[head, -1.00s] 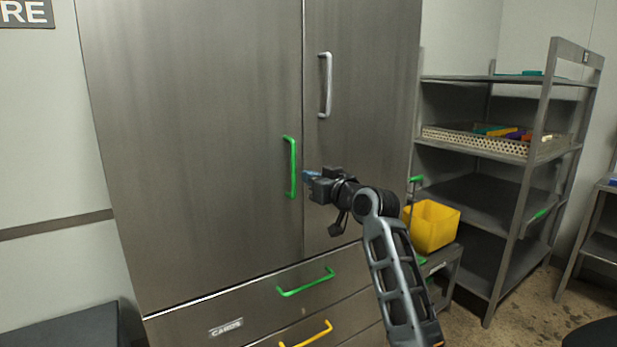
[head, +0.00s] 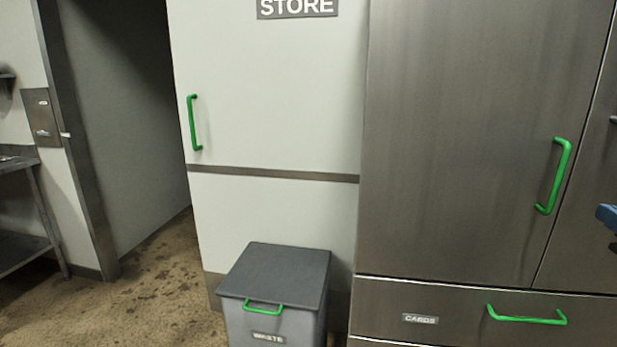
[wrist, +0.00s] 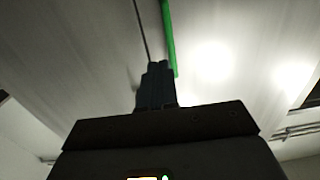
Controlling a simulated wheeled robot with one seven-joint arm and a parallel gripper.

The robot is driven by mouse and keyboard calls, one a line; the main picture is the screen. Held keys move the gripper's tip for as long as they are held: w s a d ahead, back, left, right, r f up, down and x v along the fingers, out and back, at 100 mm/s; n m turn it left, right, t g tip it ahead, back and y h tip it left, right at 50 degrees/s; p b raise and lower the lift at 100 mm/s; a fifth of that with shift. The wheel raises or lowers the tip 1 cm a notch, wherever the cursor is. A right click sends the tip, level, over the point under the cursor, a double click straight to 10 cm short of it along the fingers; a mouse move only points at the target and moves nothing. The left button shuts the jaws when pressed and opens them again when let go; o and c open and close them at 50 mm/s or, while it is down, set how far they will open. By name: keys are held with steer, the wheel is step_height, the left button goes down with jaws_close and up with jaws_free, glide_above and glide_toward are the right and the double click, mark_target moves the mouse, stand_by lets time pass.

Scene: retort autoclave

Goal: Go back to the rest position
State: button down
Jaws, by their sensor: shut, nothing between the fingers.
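My gripper (wrist: 155,84) is shut and empty, its fingers together in the wrist view. It points at the steel cabinet front, beside the green door handle (wrist: 168,38), with nothing held. Whether the fingertips touch the door cannot be told. In the head view only a blue piece of my gripper (head: 607,216) shows at the right edge, to the right of the cabinet's green door handle (head: 556,176). The rest of my arm is out of that view.
The steel cabinet (head: 460,130) is closed, with a green-handled CARDS drawer (head: 450,322) below. A grey WASTE bin (head: 272,285) with a closed lid stands left of it, before the white STORE door (head: 270,100). An open doorway (head: 125,120) and a steel table (head: 25,210) are further left.

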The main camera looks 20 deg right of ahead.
steer(key=s+a+f+y, duration=0.1)
steer(key=s+a+f, duration=0.1)
steer(key=a+f, duration=0.85)
steer(key=s+a+f+y, duration=0.15)
steer(key=a+f, duration=0.55)
steer(key=a, duration=0.7)
steer(key=s+a+n+y, duration=0.3)
steer(key=s+a, duration=0.5)
steer(key=s, duration=0.2)
steer(key=s+a+n+y, duration=0.3)
steer(key=s+a, duration=0.5)
steer(key=s, duration=0.3)
steer(key=shift+f+g, duration=0.4)
steer(key=shift+y, duration=0.25)
